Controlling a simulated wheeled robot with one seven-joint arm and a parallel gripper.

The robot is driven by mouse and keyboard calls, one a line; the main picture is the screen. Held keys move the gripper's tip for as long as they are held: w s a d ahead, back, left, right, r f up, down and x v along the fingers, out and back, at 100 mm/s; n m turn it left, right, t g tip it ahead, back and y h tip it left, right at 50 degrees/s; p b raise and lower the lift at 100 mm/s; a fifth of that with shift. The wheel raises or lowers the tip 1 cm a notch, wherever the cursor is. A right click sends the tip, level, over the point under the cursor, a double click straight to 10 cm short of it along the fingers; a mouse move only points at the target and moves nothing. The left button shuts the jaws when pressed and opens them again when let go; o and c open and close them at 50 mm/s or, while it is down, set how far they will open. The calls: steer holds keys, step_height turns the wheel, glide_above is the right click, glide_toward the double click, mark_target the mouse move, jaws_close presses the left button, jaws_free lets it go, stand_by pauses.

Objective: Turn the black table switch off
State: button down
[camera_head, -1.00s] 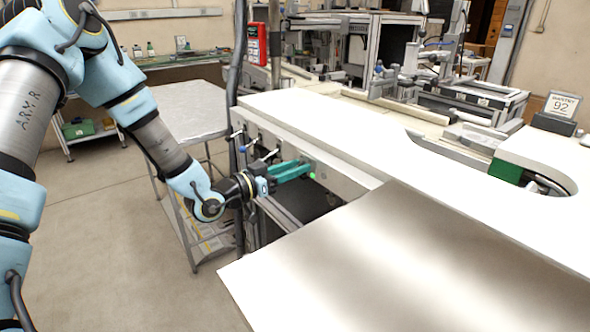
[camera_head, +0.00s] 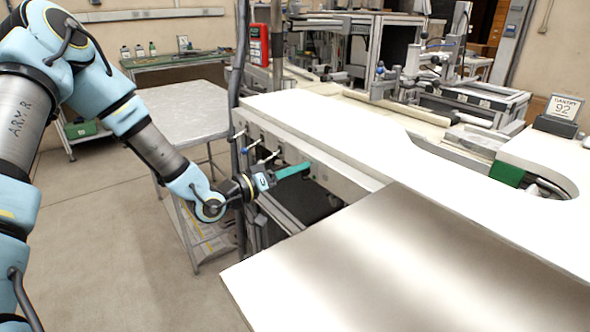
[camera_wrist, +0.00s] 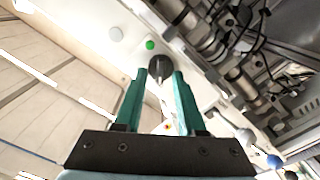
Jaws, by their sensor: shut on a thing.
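The black table switch (camera_wrist: 160,68) is a round knob with a light pointer line, set in the white side panel of the table. In the wrist view it sits at and between the tips of my gripper's green fingers (camera_wrist: 160,82), which are shut on it. In the head view my gripper (camera_head: 306,165) reaches the panel under the white tabletop, and the switch cannot be made out there. The pointer line runs roughly between the fingers.
A green button (camera_wrist: 150,45) and a pale button (camera_wrist: 116,33) sit beside the switch. Several levers with ball ends, one blue (camera_wrist: 273,161), stick out of the same panel. A metal sheet (camera_head: 400,270) lies nearer on the right.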

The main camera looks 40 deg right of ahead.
stand_by(0.3)
steer(key=c, duration=0.5)
jaws_free()
steer(key=a, duration=0.3)
steer(key=a+b, duration=0.1)
steer(key=a, duration=0.3)
steer(key=a+b, duration=0.1)
steer(key=a, duration=0.3)
steer(key=shift+w, duration=0.3)
